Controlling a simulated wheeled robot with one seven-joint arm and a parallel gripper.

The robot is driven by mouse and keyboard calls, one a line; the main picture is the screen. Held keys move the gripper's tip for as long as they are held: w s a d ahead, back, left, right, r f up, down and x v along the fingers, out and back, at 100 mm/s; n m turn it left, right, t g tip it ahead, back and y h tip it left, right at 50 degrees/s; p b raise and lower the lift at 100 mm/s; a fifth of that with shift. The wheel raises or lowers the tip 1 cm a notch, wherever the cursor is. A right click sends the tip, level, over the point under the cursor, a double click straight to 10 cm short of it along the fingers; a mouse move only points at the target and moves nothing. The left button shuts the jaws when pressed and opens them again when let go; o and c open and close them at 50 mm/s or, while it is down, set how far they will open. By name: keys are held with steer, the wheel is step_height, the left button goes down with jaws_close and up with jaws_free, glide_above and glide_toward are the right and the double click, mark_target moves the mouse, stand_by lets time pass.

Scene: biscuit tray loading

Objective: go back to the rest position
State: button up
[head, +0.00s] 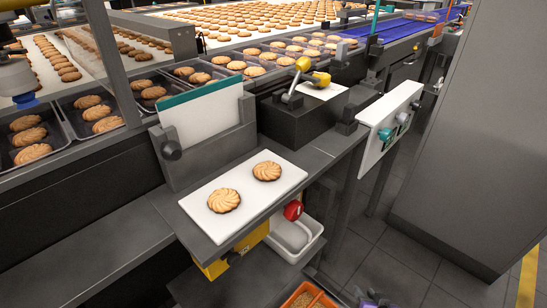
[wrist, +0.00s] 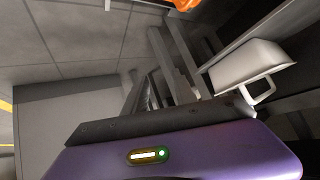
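A purple housing with a small lit indicator fills the bottom of the wrist view and seems to be part of my gripper (wrist: 165,120), with a dark bar along its far edge. No fingertips can be made out, so I cannot tell whether it is open or shut. A small purple bit shows at the bottom edge of the head view, apart from the work surfaces. Two round swirled biscuits, a left one (head: 223,200) and a right one (head: 267,171), lie apart on a white board (head: 245,215) on the grey ledge.
Black trays (head: 72,118) of biscuits line the conveyor side. A yellow-handled lever (head: 302,64) stands on a dark block. A white bin (head: 297,238) and an orange bin (head: 308,296) sit below.

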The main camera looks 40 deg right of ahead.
steer(key=a+r+n+t+y, duration=0.1)
steer(key=a+r+n+t, duration=0.3)
steer(key=a+r, duration=0.6)
steer(key=a+r+n+t+y, duration=0.1)
steer(key=a+r+n+t, duration=0.25)
steer(key=a+r, duration=0.6)
steer(key=s+a+r+n+y, duration=0.4)
steer(key=s+a+r+y, duration=0.15)
steer(key=a+r, duration=0.35)
step_height(320, 180, up, 25)
steer(key=p, duration=2.4)
steer(key=shift+s+d+h, duration=0.15)
steer(key=shift+d+h, duration=0.2)
steer(key=shift+d, duration=0.05)
